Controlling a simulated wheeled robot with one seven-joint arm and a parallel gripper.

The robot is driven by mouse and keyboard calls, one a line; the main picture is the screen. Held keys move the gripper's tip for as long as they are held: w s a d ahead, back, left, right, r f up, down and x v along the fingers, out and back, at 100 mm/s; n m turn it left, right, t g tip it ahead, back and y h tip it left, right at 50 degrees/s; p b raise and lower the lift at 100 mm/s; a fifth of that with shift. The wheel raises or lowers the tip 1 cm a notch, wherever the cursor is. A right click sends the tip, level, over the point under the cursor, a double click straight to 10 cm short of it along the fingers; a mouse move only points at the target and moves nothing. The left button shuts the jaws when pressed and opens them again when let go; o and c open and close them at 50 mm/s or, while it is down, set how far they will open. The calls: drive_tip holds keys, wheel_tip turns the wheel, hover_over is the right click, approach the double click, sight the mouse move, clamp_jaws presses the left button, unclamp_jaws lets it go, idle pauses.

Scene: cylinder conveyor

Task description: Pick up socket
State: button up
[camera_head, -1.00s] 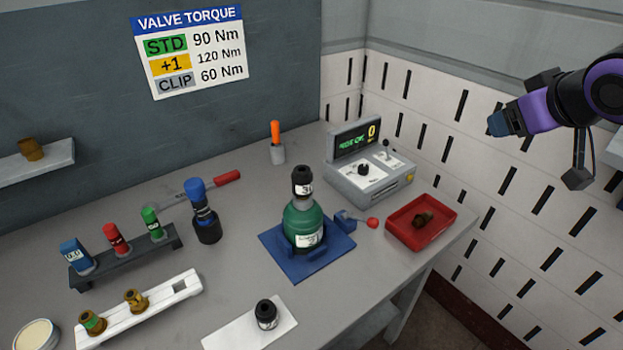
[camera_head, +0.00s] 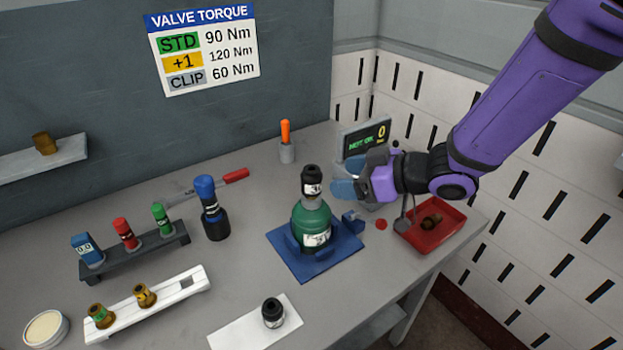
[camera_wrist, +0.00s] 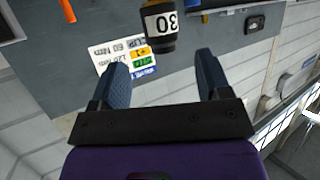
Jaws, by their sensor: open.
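A black socket (camera_head: 311,180) with a white number label sits on top of the green cylinder (camera_head: 311,228). It also shows in the wrist view as a dark socket (camera_wrist: 161,47) marked 30, just beyond and between my fingertips. My gripper (camera_head: 345,180) is level with this socket, to its right, pointing left at it. In the wrist view my gripper (camera_wrist: 163,68) has its two blue-grey fingers wide apart with nothing between them. A second black socket (camera_head: 273,313) with a white label stands on a white mat (camera_head: 228,337) at the front.
The green cylinder stands in a blue cradle (camera_head: 290,266). A tester (camera_head: 364,140) partly hides behind my gripper. A red tray (camera_head: 455,235) holds a brown part. A black-blue tool (camera_head: 214,218) stands left of the cylinder. A dark rack (camera_head: 130,258) and a white rack (camera_head: 180,294) stand further left.

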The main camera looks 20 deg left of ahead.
sight(312, 175)
drive_tip(key=shift+x, duration=4.15)
drive_tip(key=shift+s+r, duration=0.1)
drive_tip(key=shift+r, duration=0.1)
drive_tip(key=c, duration=1.1)
